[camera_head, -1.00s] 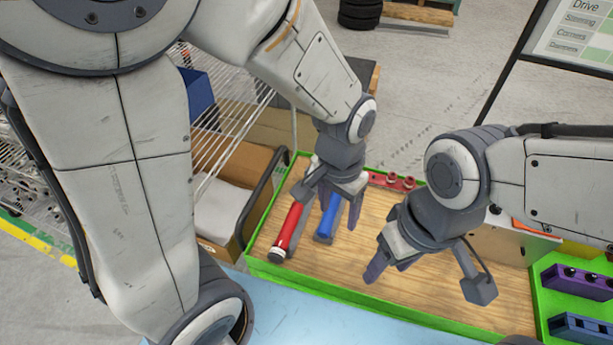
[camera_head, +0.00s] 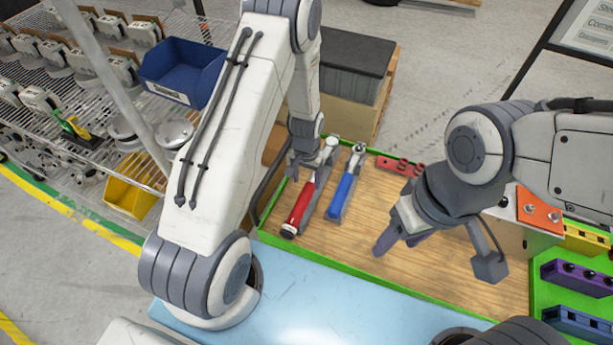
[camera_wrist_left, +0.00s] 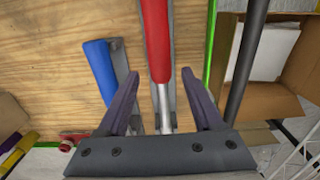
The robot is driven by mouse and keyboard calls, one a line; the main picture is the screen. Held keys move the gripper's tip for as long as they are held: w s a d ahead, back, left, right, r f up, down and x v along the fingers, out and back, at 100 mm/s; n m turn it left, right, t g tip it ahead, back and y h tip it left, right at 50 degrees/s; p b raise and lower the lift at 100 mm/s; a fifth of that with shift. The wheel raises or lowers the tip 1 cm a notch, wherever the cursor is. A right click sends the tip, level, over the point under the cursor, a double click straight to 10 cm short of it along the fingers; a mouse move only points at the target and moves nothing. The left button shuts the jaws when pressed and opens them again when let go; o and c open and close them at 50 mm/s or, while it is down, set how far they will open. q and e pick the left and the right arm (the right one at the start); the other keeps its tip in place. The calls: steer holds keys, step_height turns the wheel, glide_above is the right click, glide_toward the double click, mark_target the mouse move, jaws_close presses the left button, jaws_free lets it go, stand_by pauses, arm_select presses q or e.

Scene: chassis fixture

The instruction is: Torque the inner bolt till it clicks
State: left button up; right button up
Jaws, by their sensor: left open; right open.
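A red-handled wrench (camera_head: 301,205) lies in the left part of the wood-bottomed tray, beside a blue-handled wrench (camera_head: 344,190). My left gripper (camera_head: 311,170) is open at the upper part of the red wrench. In the left wrist view, the red wrench (camera_wrist_left: 157,40) runs between the spread fingers, with its metal shaft passing down behind the gripper base. The blue handle (camera_wrist_left: 98,65) lies outside the left finger. My right gripper (camera_head: 397,243) is open and empty above the middle of the tray. I cannot tell which bolt is the inner one.
The green-rimmed tray (camera_head: 360,281) stands behind a light blue surface (camera_head: 300,307). A red block (camera_head: 400,165) lies at its back. An orange plate with bolts (camera_head: 540,209) and a purple block (camera_head: 577,276) are at right. A wire rack stands at left.

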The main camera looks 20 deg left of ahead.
mark_target(307, 190)
arm_select(q)
step_height(307, 190, down, 8)
steer(key=b, duration=0.5)
steer(key=shift+f+b, duration=0.15)
steer(key=shift+b, duration=0.2)
jaws_close()
stand_by(0.8)
steer(key=shift+r, duration=0.2)
steer(key=shift+r+p, duration=2.75)
steer(key=shift+r, duration=0.7)
